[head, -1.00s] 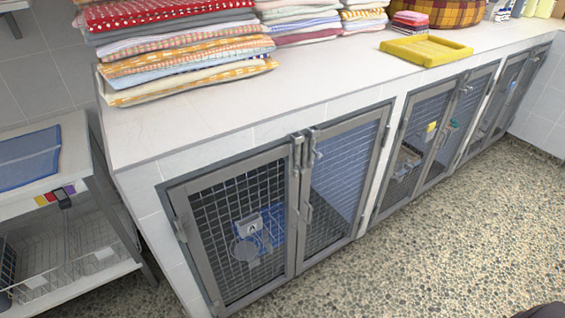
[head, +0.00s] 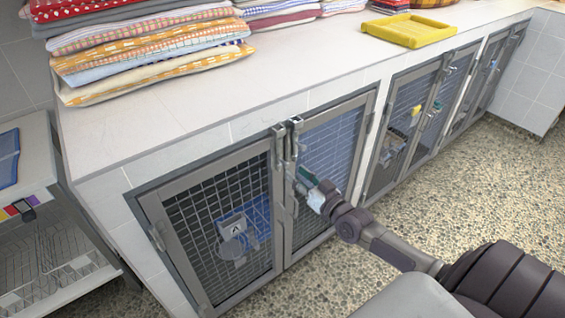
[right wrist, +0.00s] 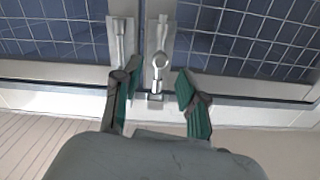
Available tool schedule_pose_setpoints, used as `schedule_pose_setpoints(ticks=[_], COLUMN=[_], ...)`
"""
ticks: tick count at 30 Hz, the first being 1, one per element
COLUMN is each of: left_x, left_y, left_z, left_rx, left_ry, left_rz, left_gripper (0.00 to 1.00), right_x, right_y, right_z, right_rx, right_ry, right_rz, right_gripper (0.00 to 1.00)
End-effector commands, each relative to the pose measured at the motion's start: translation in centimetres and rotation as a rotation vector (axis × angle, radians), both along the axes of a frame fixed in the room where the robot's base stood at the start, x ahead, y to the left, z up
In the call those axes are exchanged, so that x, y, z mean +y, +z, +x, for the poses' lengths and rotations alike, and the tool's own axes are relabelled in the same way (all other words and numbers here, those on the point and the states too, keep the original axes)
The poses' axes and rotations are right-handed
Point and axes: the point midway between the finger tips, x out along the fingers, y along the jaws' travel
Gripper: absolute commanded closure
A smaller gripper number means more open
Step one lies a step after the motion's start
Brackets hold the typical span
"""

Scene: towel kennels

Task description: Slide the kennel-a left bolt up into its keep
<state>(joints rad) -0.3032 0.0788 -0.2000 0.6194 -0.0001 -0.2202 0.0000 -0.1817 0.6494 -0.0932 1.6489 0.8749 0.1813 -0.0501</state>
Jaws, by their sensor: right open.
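Kennel-a (head: 283,235) has two mesh doors with grey frames under the counter; a tag with a letter A hangs on the left one. Its left bolt (head: 277,148) is by the top inner edge of the left door, beside the right door's bolt (head: 295,135). My right gripper (head: 309,187) is open in front of the upper meeting edges. A small metal bracket (right wrist: 155,102) lies near the door's top edge. My left gripper is not seen.
Folded towels (head: 150,45) and a yellow tray (head: 408,30) lie on the counter (head: 290,65). More kennels (head: 425,110) continue to the right. A wire-basket shelf unit (head: 50,240) stands at left. The speckled floor (head: 480,190) in front is clear.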

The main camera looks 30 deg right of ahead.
Motion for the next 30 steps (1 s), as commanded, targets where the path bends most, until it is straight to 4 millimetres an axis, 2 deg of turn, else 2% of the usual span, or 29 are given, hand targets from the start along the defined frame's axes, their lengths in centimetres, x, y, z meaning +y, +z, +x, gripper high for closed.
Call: schedule_pose_setpoints(ticks=[3,10,15,24,30], left_x=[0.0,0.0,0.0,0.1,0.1], left_y=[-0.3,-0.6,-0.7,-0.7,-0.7], left_z=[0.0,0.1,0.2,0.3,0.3], left_rx=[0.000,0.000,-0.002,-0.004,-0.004], left_ry=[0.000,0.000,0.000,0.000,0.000], left_rz=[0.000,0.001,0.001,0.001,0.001], left_gripper=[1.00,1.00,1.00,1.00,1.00], right_x=[0.2,0.5,0.5,0.6,0.6], right_y=[0.0,-0.1,0.0,-0.1,-0.1], right_z=[2.6,6.0,7.0,7.1,7.1], right_rx=[-0.004,0.000,0.001,0.002,0.002], right_ry=[-0.001,0.000,0.000,0.000,0.000], right_rz=[0.000,-0.001,-0.001,-0.001,-0.001], right_gripper=[0.58,0.58,0.58,0.58,0.91])
